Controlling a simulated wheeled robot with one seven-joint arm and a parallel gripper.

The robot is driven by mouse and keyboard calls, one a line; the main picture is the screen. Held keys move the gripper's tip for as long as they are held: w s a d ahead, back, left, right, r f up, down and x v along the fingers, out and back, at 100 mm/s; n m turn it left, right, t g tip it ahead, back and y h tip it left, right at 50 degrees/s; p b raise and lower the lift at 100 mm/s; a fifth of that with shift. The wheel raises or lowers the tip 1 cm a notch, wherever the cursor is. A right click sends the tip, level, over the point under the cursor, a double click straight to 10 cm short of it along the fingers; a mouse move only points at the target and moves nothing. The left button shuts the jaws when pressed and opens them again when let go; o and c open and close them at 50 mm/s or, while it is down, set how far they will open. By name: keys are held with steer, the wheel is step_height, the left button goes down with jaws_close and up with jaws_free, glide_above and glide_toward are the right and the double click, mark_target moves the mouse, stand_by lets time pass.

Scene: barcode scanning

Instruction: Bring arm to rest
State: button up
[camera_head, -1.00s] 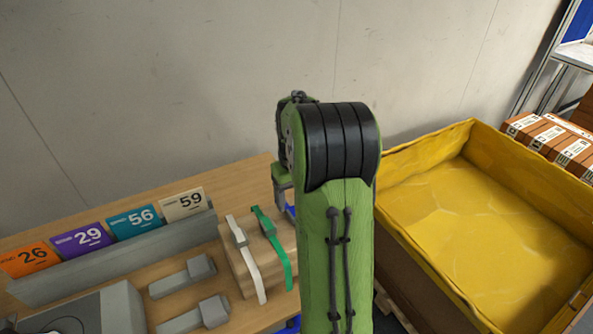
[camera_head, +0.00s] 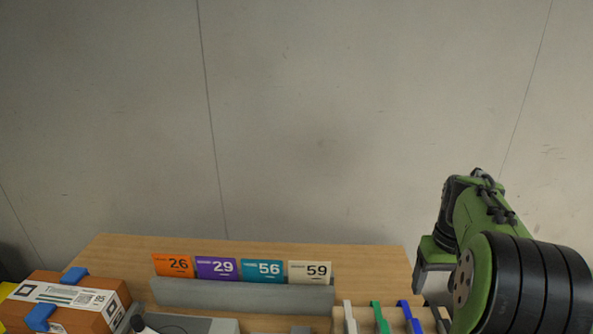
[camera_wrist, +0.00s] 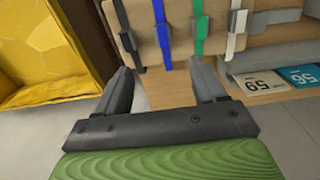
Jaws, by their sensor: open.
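My gripper (camera_wrist: 160,85) is open in the wrist view. Its two dark fingers stand apart with nothing between them. A wooden block with several straps, white, green, blue and dark, lies beyond the fingertips in that view; its green strap (camera_wrist: 200,25) shows clearly. In the head view my green and black arm (camera_head: 515,275) is at the right, and the gripper end hangs beside the table's right edge. The fingertips are not clear there.
Number cards (camera_head: 240,268) 26, 29, 56 and 59 stand in a grey holder (camera_head: 245,295) on the wooden table (camera_head: 130,245). An orange-brown box (camera_head: 105,315) with blue clips and a label lies at the left. A yellow-lined crate (camera_wrist: 45,60) is left in the wrist view. The wall is bare behind.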

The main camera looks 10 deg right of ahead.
steer(key=s+a+r+n+t, duration=0.1)
steer(key=s+a+r, duration=0.2)
steer(key=a, duration=0.5)
steer(key=s+a+r+n+t, duration=0.1)
steer(key=s+a+r+t, duration=0.15)
steer(key=a, duration=0.55)
steer(key=s+a+f+n+t, duration=0.1)
steer(key=s+a+f+t, duration=0.1)
steer(key=s+a, duration=0.5)
steer(key=s, duration=0.2)
steer(key=shift+s+a+f, duration=0.15)
steer(key=shift+s+a, duration=0.1)
steer(key=shift+s, duration=0.05)
